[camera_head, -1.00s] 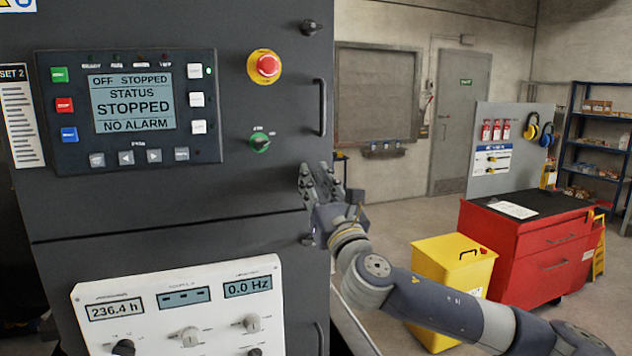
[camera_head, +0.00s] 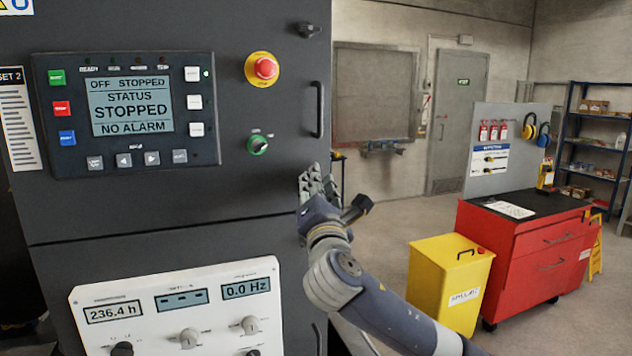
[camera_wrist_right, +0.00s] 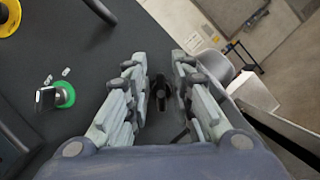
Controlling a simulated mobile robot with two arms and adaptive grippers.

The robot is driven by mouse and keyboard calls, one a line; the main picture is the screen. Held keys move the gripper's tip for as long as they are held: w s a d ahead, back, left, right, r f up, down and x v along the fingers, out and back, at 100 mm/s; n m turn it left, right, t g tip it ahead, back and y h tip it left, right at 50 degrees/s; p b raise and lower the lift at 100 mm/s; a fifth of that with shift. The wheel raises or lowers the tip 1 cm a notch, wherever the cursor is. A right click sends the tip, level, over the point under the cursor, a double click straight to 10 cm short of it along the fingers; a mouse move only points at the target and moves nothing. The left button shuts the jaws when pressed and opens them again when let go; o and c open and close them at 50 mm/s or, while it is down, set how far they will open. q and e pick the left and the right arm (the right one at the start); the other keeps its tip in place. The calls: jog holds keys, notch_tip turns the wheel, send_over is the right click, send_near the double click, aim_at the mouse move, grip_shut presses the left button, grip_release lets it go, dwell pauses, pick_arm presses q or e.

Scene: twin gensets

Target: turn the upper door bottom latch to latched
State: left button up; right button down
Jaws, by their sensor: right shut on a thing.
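The upper door (camera_head: 265,200) of the dark grey cabinet is closed flush. Its bottom latch (camera_wrist_right: 160,91) shows in the right wrist view as a small dark piece between my right fingertips. In the head view my gripper hides this latch. My right gripper (camera_head: 311,184) is at the lower right corner of the upper door, with its fingers around the latch; it also shows in the wrist view (camera_wrist_right: 165,85). I cannot tell exactly how far the latch is turned. A matching top latch (camera_head: 308,29) sits at the door's upper right. My left gripper is not in view.
A yellow bin (camera_head: 450,280) and a red tool cabinet (camera_head: 525,250) stand right of my arm. Floor behind is open.

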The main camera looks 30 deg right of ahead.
jog(key=shift+d+f+m+g+h+p, duration=0.15)
jog(key=shift+m+g+p, duration=0.65)
jog(key=shift+m, duration=1.05)
jog(key=shift+f+m+g+h+p, duration=0.15)
jog(key=shift+m+g+p, duration=0.6)
jog(key=shift+m, duration=1.05)
jog(key=shift+d+f+m+g+p, duration=0.15)
jog(key=shift+m+g+p, duration=0.6)
jog(key=shift+m, duration=1.1)
jog(key=shift+s+a, duration=0.1)
jog(key=c, duration=1.4)
grip_release()
jog(key=v, duration=1.2)
jog(key=shift+f, duration=0.15)
